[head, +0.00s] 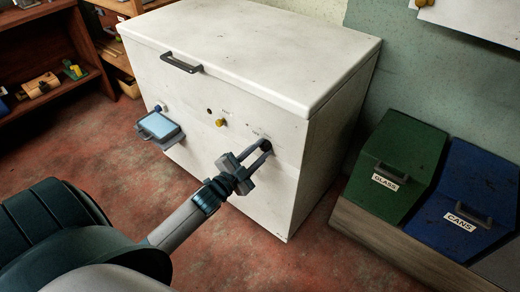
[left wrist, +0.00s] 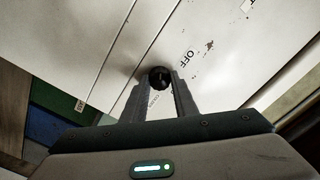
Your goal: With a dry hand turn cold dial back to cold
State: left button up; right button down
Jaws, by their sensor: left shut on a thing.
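The white chest freezer (head: 240,60) stands in the middle of the head view with its lid down. A small black dial (left wrist: 159,77) sits on its front panel, at the right of the other front fittings. "OFF" is printed near the dial in the left wrist view. My left gripper (head: 262,150) reaches the front panel and is shut on the dial, one finger on each side of it. The fingers partly hide the dial and its markings in the head view. My right gripper is not in view.
The lid has a dark handle (head: 181,63). Green (head: 400,150) and blue (head: 465,205) bins stand at right, wooden shelves (head: 50,50) at left. Reddish floor is clear in front.

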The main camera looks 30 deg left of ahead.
pick_arm(q)
jog(key=o, duration=1.1)
jog(key=shift+c, duration=0.2)
jog(key=shift+s, duration=0.15)
jog(key=s+a, duration=0.1)
jog(key=s, duration=1.6)
jog(key=shift+a, duration=0.15)
